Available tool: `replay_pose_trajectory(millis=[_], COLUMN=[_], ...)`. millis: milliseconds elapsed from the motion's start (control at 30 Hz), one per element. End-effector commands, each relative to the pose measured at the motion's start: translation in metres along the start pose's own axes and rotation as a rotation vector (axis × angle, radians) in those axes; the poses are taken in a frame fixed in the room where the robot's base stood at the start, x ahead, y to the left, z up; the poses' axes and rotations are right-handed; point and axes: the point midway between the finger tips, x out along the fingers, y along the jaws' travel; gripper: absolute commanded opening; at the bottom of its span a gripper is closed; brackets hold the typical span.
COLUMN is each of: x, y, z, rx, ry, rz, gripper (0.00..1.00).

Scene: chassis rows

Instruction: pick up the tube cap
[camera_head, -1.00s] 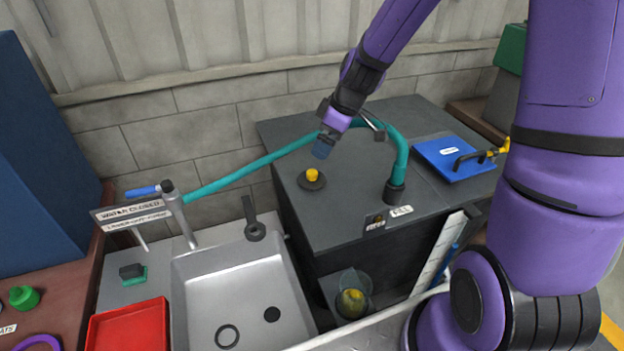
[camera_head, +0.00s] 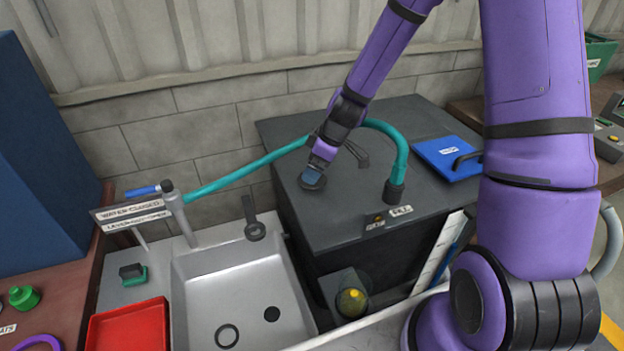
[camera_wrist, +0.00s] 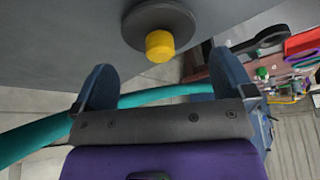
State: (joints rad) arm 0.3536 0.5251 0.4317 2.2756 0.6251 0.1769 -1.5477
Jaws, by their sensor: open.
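A short yellow cylinder, which looks like the tube cap (camera_wrist: 160,46), stands out from a dark round base (camera_wrist: 141,18) on the grey cabinet top in the wrist view. In the head view the base (camera_head: 314,187) shows under my gripper (camera_head: 313,174), and the yellow cap is hidden behind the fingers. In the wrist view my gripper (camera_wrist: 163,68) is open, with its two blue fingers wide apart. The cap lies beyond the fingertips, roughly centred between them. Nothing is held, and I see no contact with the cap.
A teal hose (camera_head: 245,167) arches behind and right of my gripper to a post on the cabinet (camera_head: 350,222). A blue board (camera_head: 445,160) with a dark handle lies to the right. A metal sink (camera_head: 238,285) and a red tray (camera_head: 128,327) are at the left.

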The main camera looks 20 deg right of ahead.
Motion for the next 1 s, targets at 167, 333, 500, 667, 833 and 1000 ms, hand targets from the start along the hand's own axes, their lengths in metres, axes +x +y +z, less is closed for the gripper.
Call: replay_pose_trajectory(millis=[167, 333, 500, 667, 833, 1000], x=[0.023, 0.037, 0.040, 0.040, 0.040, 0.040], y=[-0.001, -0.001, -0.001, -0.001, -0.001, -0.001], z=[0.007, 0.006, 0.006, 0.006, 0.006, 0.006], rx=[0.002, 0.001, 0.001, 0.001, 0.001, 0.001], ry=[-0.001, -0.001, -0.001, -0.001, -0.001, -0.001], rz=[-0.004, -0.002, -0.001, -0.001, -0.001, -0.001], gripper=[1.00, 1.00, 1.00, 0.95, 0.56, 0.55])
